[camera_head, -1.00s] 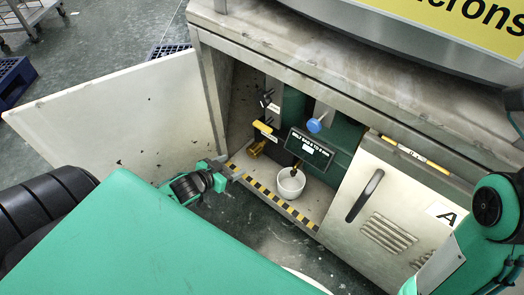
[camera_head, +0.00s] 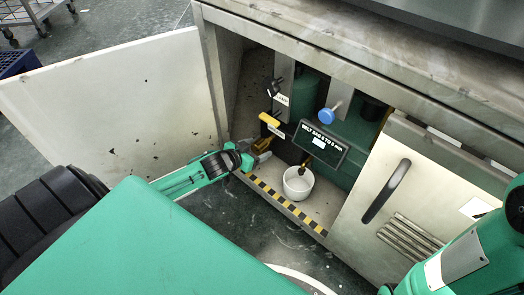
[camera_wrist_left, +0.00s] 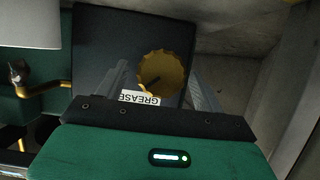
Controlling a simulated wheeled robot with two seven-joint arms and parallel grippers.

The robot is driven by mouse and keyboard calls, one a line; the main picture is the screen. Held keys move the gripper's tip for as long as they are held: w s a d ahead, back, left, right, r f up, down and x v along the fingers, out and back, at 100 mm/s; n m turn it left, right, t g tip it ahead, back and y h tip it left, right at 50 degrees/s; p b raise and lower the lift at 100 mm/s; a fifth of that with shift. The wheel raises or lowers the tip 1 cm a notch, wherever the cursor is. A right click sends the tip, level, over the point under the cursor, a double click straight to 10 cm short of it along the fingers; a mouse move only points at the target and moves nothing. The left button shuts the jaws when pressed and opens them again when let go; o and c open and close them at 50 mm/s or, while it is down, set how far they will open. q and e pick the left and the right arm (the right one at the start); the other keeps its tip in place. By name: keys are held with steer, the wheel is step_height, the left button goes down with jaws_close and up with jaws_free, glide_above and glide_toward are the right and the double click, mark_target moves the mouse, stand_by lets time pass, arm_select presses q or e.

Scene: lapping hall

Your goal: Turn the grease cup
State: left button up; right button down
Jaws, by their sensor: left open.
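The grease cup (camera_wrist_left: 168,66) is a round, ridged brass-yellow cap on a dark block, with a "GREASE" label (camera_wrist_left: 139,97) beside it, upside down in the left wrist view. In the head view the cup (camera_head: 261,143) is a small yellow shape low inside the open cabinet, partly hidden by my gripper. My left gripper (camera_head: 264,156) is open at the cabinet's opening, just by the cup. In the left wrist view the cup shows between its two grey fingers; I cannot tell whether they touch it. My right arm shows at lower right, its gripper out of view.
A white cup (camera_head: 298,184) stands on the cabinet floor behind a yellow-black striped edge (camera_head: 283,202). A yellow-handled lever (camera_head: 269,120), a blue knob (camera_head: 326,116) and a dark sign (camera_head: 319,142) are close by. The open door (camera_head: 120,110) stands left.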

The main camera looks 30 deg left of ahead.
mark_target(262, 146)
arm_select(q)
steer(key=shift+b+x, duration=0.75)
steer(key=shift+x, duration=0.9)
steer(key=c, duration=1)
